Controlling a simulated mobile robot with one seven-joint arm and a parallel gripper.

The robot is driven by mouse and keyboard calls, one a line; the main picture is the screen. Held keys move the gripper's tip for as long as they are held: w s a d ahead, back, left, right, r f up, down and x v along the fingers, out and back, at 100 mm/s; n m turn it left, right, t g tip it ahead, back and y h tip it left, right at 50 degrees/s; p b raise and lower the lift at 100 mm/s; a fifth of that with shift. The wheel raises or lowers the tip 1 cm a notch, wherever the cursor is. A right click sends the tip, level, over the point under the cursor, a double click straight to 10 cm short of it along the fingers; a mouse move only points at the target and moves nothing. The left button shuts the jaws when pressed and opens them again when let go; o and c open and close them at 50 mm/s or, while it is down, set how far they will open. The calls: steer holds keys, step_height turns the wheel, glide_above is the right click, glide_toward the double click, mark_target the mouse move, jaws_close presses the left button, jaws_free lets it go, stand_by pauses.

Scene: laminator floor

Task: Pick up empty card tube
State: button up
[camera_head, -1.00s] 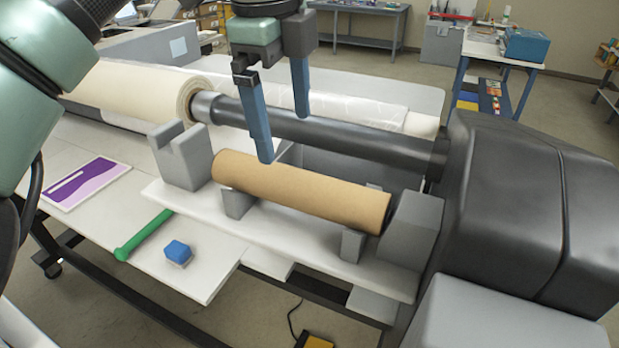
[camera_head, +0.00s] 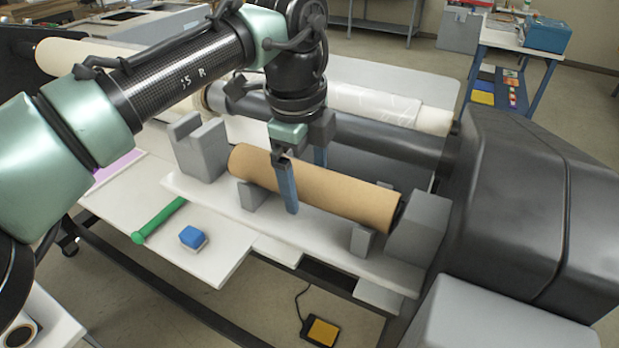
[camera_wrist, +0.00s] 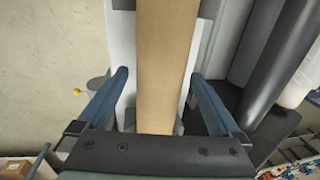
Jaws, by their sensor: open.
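The empty card tube (camera_head: 338,193) is a brown cardboard cylinder lying on grey supports (camera_head: 361,241) on a white shelf of the machine. In the wrist view the tube (camera_wrist: 166,65) runs up the middle between my fingers. My gripper (camera_head: 305,185) is open and straddles the tube around its middle-left part. One blue finger is on the near side and the other is on the far side, partly hidden by the tube. In the wrist view my gripper (camera_wrist: 163,95) shows a gap on both sides of the tube.
A dark roller bar (camera_head: 385,139) runs just behind the tube. A grey block (camera_head: 202,148) stands at its left end and another (camera_head: 418,228) at its right, beside the black machine housing (camera_head: 530,200). A green rod (camera_head: 160,219) and blue block (camera_head: 192,238) lie in front.

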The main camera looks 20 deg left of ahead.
steer(key=c, duration=1)
